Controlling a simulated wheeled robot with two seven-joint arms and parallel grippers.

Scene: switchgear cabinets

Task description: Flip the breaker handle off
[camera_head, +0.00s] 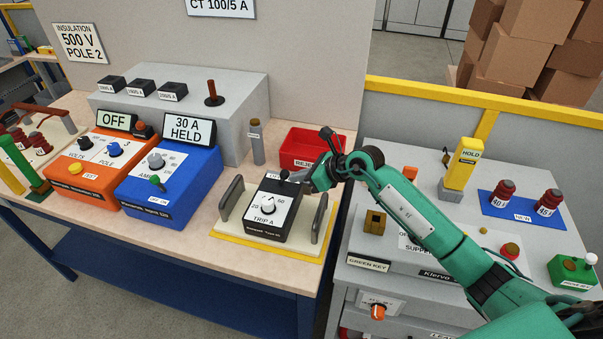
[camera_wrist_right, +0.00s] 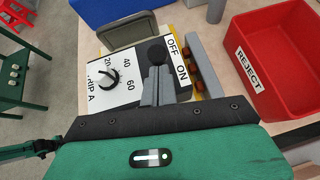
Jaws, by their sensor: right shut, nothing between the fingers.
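The breaker (camera_head: 296,221) is a black box with a white TRIP A dial face, seated between two grey upright handles on a cream base. Its black ball-topped handle (camera_head: 284,174) stands at the far end of the top. In the wrist view the handle's ball (camera_wrist_right: 152,50) shows beside the OFF and ON label (camera_wrist_right: 178,58). My right gripper (camera_head: 302,177) is shut and empty, with its grey fingertips (camera_wrist_right: 158,82) right at the handle. The fingers hide the handle's lower part, so I cannot tell its exact position or whether they touch. My left gripper is not in view.
A red REJECT bin (camera_head: 304,150) stands just behind the breaker. A grey cylinder (camera_head: 257,142) and a blue meter reading 30 A HELD (camera_head: 172,188) stand to its left. A grey panel with a yellow HOLD post (camera_head: 463,164) lies right, under my arm.

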